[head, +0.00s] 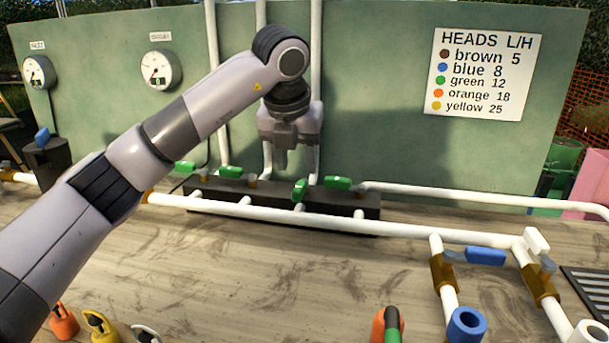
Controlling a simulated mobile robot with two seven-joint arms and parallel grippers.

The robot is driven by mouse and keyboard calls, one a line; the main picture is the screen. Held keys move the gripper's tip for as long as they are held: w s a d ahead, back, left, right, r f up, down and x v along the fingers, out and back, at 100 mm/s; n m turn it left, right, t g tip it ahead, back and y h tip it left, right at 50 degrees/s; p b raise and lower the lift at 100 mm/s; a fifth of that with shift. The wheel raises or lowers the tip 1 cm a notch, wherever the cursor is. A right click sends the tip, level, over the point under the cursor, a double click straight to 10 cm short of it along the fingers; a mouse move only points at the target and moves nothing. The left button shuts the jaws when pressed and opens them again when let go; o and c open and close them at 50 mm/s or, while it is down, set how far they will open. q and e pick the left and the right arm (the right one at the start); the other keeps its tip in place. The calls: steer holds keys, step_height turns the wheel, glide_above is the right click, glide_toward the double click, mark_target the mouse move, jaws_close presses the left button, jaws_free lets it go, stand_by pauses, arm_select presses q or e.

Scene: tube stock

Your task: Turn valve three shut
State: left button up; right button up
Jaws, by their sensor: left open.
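A dark manifold block (340,213) on the bench carries a row of valves with green handles. The first (185,167), second (230,172) and fourth handle (338,183), counted from the left, lie crosswise to their short pipes. The third handle (300,190) points toward me, along its pipe. I see no valve numbers on the block. My left gripper (290,155) is open, pointing down above and behind the third handle, apparently apart from it. Its fingertips are hard to tell from the white pipes behind. My right gripper is not in view.
A white pipe (400,230) runs across in front of the block. A green panel (390,120) with gauges (160,69) and a sign (482,74) rises behind. Coloured items (100,326) lie at the front; bare bench lies between.

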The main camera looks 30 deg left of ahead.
mark_target(300, 185)
arm_select(q)
steer(key=x, duration=0.5)
steer(key=shift+f, duration=0.35)
jaws_close()
